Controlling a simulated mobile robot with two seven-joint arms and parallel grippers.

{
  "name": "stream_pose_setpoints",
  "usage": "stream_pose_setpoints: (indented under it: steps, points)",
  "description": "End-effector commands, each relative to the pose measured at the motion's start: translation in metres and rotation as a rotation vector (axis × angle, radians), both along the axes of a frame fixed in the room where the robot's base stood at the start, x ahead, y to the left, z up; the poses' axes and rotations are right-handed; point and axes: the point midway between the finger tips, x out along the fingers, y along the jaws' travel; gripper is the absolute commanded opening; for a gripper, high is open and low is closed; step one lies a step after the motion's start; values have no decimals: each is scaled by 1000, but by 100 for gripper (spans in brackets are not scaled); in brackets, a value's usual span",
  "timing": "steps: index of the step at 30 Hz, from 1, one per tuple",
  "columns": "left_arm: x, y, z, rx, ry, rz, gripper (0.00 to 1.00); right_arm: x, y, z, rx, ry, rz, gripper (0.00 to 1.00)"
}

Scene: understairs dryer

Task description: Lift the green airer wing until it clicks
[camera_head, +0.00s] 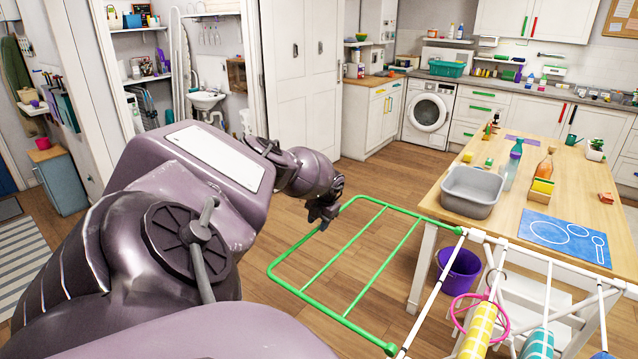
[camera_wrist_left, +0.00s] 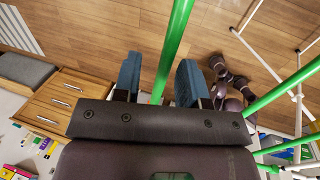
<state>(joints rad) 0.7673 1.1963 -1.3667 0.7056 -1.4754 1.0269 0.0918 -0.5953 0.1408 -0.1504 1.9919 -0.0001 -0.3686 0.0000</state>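The green airer wing (camera_head: 333,263) is a frame of green bars beside the white airer (camera_head: 436,293) in the head view. It reaches out to the left of the airer over the wooden floor. My left gripper (camera_head: 322,217) is at the wing's far left corner. In the left wrist view a green bar of the wing (camera_wrist_left: 173,45) runs between the blue fingertips of my left gripper (camera_wrist_left: 158,79). The fingers stand wide apart, with gaps visible beside the bar. My right gripper is not recognisable in either view.
A wooden table (camera_head: 520,205) with a grey basin (camera_head: 472,190) stands behind the airer. A purple bucket (camera_head: 458,272) is under it. Rolled towels (camera_head: 478,330) and a pink hoop (camera_head: 462,318) are at the airer. Floor left of the wing is clear.

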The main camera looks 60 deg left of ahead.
Motion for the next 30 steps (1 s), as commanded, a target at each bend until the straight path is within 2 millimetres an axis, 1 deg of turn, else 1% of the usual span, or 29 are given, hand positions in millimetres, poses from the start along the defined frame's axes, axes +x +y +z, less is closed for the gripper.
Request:
stream_pose_setpoints:
  steps: [7, 11, 14, 21, 24, 30]
  points:
    - [0, -1, 1, -1, -1, 0, 38, 2, 0, 2, -1, -5, 1, 78]
    - [2, -2, 10, -1, -3, 0, 38, 1, 0, 4, 0, -2, 0, 78]
    - [2, -4, 23, -1, -3, 0, 38, -2, -1, 4, -1, 5, -1, 78]
    - [6, -13, 65, -1, -3, 0, 38, -12, -3, -1, -2, 28, -5, 78]
    - [8, -17, 80, 0, -2, -1, 38, -12, -3, -1, -2, 28, -5, 78]
    - [9, -21, 100, 0, 0, 0, 38, -9, -2, 0, -2, 22, -4, 78]
